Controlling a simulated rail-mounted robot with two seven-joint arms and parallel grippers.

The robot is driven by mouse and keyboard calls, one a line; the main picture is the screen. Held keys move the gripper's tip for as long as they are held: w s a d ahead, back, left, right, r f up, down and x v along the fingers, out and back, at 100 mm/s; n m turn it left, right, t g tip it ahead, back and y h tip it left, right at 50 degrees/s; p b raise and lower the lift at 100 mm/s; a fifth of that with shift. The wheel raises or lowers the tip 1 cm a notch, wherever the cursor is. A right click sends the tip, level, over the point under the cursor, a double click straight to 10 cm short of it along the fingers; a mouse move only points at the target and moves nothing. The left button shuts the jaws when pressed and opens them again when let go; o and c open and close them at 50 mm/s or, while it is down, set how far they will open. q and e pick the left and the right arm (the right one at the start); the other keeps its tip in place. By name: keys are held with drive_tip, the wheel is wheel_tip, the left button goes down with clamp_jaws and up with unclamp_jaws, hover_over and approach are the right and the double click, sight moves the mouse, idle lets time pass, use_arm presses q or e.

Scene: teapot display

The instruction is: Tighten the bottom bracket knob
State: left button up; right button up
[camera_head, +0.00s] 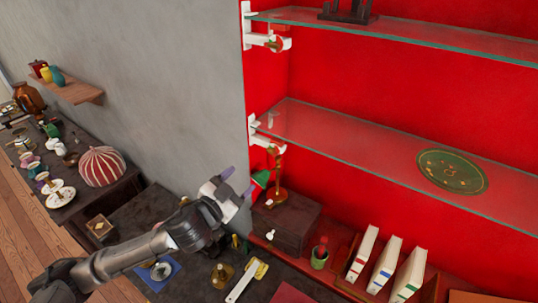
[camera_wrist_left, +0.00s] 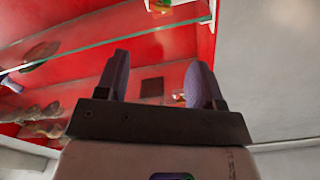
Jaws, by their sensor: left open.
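The bottom bracket (camera_head: 254,131) is white and fixed at the left edge of the red panel, under the lower glass shelf (camera_head: 340,138). Its small knob (camera_head: 279,148) sits at the bracket's lower right. My left gripper (camera_head: 240,181) is open and empty, below and to the left of this knob and apart from it. Its two purple fingers also show in the left wrist view (camera_wrist_left: 157,70), with nothing between them. At the top of that view is a white bracket part with an orange-and-green piece (camera_wrist_left: 172,8); I cannot tell which bracket it is. My right gripper is out of view.
An upper bracket (camera_head: 262,38) holds the upper glass shelf (camera_head: 400,35). White binders (camera_head: 385,262) stand at right. A round green mat (camera_head: 452,172) lies on the lower shelf.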

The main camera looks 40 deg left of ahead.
sight(271, 153)
use_arm(q)
drive_tip(key=w+p, duration=0.1)
drive_tip(key=w, duration=0.3)
drive_tip(key=w+p, duration=0.1)
drive_tip(key=w, duration=0.3)
drive_tip(key=w+a+p, duration=0.1)
drive_tip(key=w, duration=0.3)
drive_tip(key=shift+w, duration=0.8)
drive_tip(key=shift+f, duration=0.1)
drive_tip(key=shift+a, duration=0.1)
drive_tip(key=c, duration=0.9)
drive_tip(key=shift+c, duration=0.2)
